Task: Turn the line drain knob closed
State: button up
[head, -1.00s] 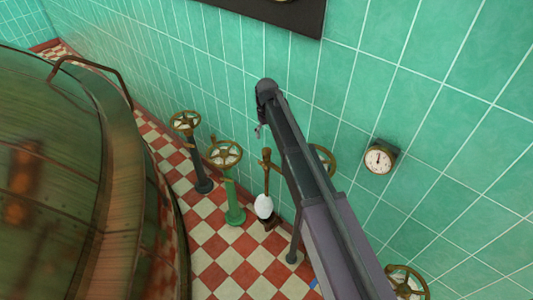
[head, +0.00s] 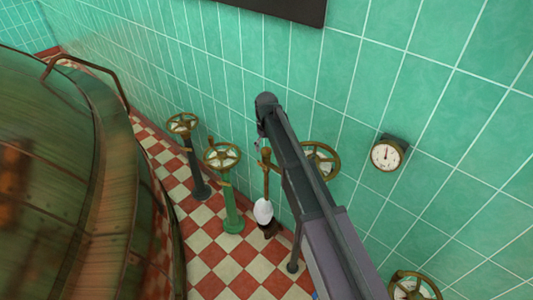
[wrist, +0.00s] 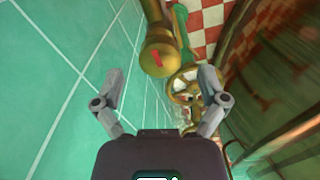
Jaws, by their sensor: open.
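A brass knob with a red mark on its end (wrist: 158,55) shows close up in the wrist view, just beyond and between the finger tips. It looks like the top of the brass post (head: 265,168) in the head view. No label names it as the line drain knob. My gripper (wrist: 159,76) is open and empty, with a finger on either side of the view. In the head view my gripper (head: 261,138) is small, pointing down above the post. I cannot tell whether it touches the knob.
Brass handwheels stand on a green pedestal (head: 221,156) and a dark pedestal (head: 182,123) to the left. Another wheel (head: 320,160) is partly behind my arm. A gauge (head: 387,153) is on the green tiled wall.

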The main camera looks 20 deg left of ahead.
jog(key=shift+f+b, duration=0.7)
jog(key=shift+f, duration=0.25)
jog(key=c, duration=1.1)
